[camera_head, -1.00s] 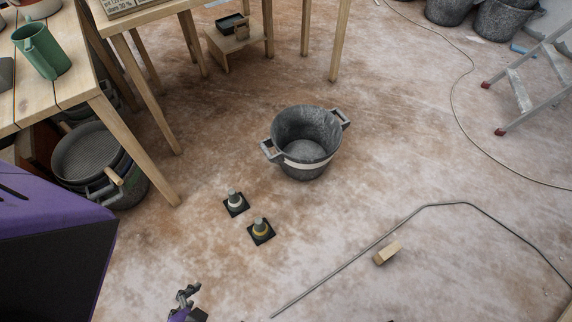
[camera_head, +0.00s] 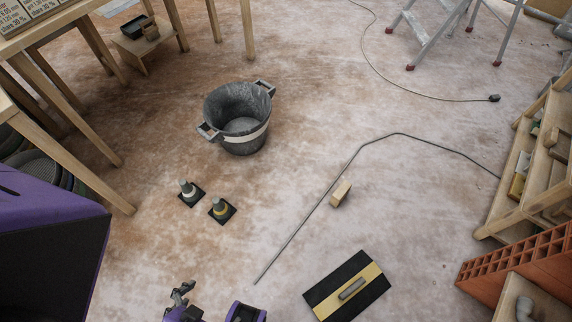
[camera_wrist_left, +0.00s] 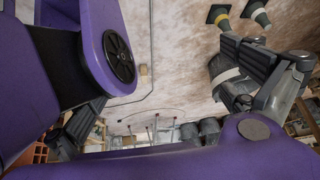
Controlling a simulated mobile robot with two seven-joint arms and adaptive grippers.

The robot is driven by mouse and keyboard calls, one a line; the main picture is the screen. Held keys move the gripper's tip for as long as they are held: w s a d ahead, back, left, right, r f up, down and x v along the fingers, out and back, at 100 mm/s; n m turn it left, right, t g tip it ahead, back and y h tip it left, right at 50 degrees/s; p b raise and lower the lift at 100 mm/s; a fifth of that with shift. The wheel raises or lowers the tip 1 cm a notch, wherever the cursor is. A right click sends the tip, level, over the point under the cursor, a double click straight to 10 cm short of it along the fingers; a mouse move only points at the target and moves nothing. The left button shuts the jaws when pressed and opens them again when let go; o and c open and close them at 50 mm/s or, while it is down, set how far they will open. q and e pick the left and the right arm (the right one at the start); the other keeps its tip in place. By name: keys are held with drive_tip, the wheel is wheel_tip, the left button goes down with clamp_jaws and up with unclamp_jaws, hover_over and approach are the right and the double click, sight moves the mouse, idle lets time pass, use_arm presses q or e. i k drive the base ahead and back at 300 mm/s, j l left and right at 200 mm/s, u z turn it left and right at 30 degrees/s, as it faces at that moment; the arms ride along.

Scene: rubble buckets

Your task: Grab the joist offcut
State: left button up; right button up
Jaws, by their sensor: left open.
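The joist offcut (camera_head: 341,193) is a small pale wooden block lying on the floor, just right of a long thin bent rod. A small tan block near the rod in the left wrist view (camera_wrist_left: 143,71) looks like the same offcut. My left gripper (camera_head: 181,296) is at the bottom edge of the head view, to the lower left of the offcut and well apart from it. Its dark fingers stand apart in the left wrist view with nothing between them. My right gripper is not in view.
A black bucket (camera_head: 238,126) and two small cones (camera_head: 190,193) (camera_head: 221,210) stand left of the offcut. The bent rod (camera_head: 318,201) lies beside it. A black-and-yellow board (camera_head: 322,297) lies below it. Wooden shelving (camera_head: 508,192) and red hollow brick (camera_head: 516,264) stand at right.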

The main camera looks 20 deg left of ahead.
sight(337, 197)
drive_tip(key=i+j, duration=0.55)
drive_tip(key=z, duration=0.4)
drive_tip(key=i+j+z, duration=0.1)
drive_tip(key=z, duration=0.25)
drive_tip(key=j+z, duration=0.1)
drive_tip(key=z, duration=0.3)
drive_tip(key=j+z, duration=0.1)
drive_tip(key=z, duration=0.3)
